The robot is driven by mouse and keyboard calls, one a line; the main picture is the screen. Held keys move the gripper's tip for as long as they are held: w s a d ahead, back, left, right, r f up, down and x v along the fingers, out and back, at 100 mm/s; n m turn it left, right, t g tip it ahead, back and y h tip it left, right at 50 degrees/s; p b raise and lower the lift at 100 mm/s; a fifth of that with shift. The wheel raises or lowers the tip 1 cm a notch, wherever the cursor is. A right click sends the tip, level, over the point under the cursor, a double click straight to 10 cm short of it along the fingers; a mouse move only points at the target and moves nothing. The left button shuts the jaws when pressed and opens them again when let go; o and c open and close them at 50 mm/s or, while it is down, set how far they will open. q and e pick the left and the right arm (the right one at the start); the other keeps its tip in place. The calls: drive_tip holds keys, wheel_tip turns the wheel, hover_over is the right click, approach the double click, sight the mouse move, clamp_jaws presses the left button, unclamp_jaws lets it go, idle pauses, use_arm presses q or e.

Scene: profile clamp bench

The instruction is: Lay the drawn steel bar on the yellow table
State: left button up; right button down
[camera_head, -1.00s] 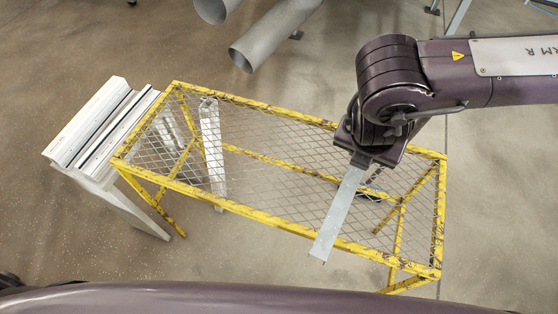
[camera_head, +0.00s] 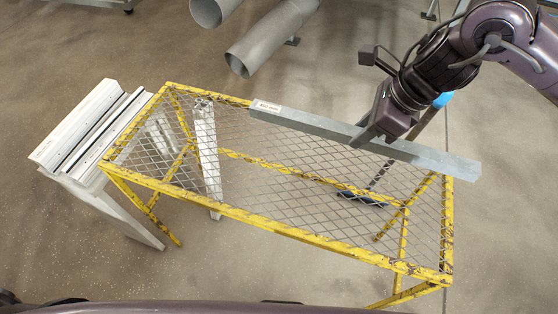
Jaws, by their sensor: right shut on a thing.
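The drawn steel bar (camera_head: 320,126) is a long grey square bar with a small label near its left end. It lies lengthwise across the far side of the yellow table (camera_head: 270,222), which has a mesh top and a worn yellow frame. Its right end reaches just past the table's far right corner. My right gripper (camera_head: 372,136) is shut on the bar near its middle, partly hiding it. I cannot tell whether the bar touches the table or is held above it. My left gripper is not in view.
A white bench with a grooved profile top (camera_head: 92,130) stands against the table's left end. Large grey pipes (camera_head: 270,38) lie beyond the table. The visible mesh top is clear.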

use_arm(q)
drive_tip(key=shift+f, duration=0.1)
use_arm(e)
drive_tip(key=shift+f, duration=0.3)
drive_tip(key=b, duration=0.4)
hover_over(335, 189)
drive_tip(key=d, duration=0.1)
drive_tip(key=f, duration=1.4)
drive_tip(key=shift+s+d+f, duration=0.15)
drive_tip(key=shift+s+f, duration=0.1)
drive_tip(key=shift+f, duration=0.35)
wheel_tip(335, 189, down, 4)
drive_tip(key=shift+r+b, duration=0.15)
drive_tip(key=shift+b, duration=0.45)
drive_tip(key=shift+f, duration=0.25)
drive_tip(key=c, duration=1.1)
unclamp_jaws()
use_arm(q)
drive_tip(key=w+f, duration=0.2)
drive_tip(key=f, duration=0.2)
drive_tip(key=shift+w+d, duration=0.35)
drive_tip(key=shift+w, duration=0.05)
use_arm(e)
drive_tip(key=shift+r, duration=0.1)
